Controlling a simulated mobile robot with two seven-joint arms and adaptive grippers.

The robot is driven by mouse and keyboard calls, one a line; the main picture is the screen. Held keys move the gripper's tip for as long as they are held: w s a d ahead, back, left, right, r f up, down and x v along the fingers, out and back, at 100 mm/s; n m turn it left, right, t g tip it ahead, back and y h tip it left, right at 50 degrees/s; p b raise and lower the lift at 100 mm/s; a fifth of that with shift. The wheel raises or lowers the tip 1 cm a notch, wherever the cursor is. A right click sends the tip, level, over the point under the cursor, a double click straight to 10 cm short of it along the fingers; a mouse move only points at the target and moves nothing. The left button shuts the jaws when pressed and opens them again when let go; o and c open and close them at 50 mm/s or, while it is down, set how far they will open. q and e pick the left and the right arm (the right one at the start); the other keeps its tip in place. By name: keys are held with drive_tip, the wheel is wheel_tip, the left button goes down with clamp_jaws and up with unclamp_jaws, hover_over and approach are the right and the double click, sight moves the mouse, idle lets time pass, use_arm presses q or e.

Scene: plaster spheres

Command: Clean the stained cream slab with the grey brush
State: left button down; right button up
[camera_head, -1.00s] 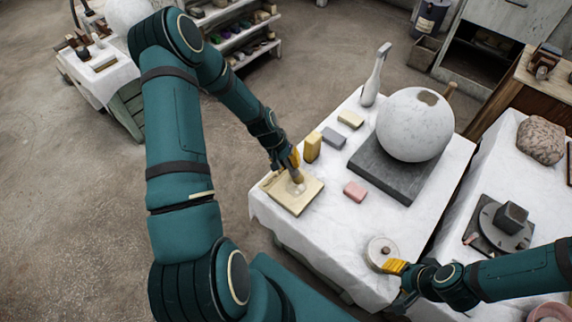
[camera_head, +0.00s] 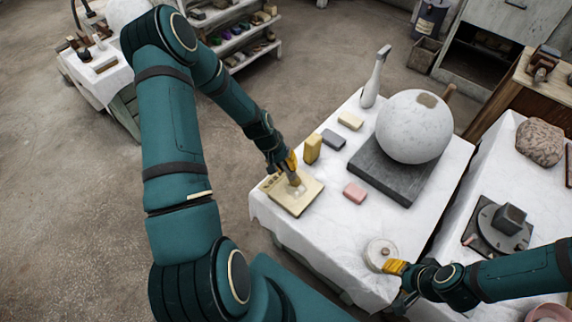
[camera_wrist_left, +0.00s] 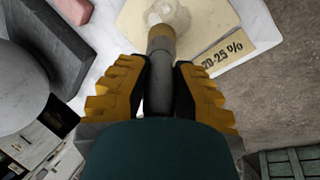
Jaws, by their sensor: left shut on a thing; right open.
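The cream slab (camera_head: 296,202) lies flat near the left front edge of the white-clothed table, with a pale patch on it. In the left wrist view the slab (camera_wrist_left: 135,40) has a label reading "20-25 %". My left gripper (camera_head: 290,165) is shut on the grey brush (camera_wrist_left: 159,85), whose grey handle runs between the yellow fingers. The brush's pale bristle end points down at the slab's pale patch and seems to touch it. My right gripper (camera_head: 395,267) is open beside a round pale disc (camera_head: 381,254) at the table's front right.
A large white sphere (camera_head: 414,130) stands on a dark square slab (camera_head: 385,175). A yellow block (camera_head: 312,148), a grey block (camera_head: 334,139), a cream block (camera_head: 350,121) and a pink block (camera_head: 355,192) lie near the cream slab.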

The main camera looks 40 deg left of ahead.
use_arm(q)
drive_tip(key=shift+f, duration=0.35)
drive_tip(key=shift+f, duration=0.2)
idle(0.4)
drive_tip(key=shift+s, duration=0.7)
drive_tip(key=shift+w, duration=1.5)
drive_tip(key=shift+s, duration=0.1)
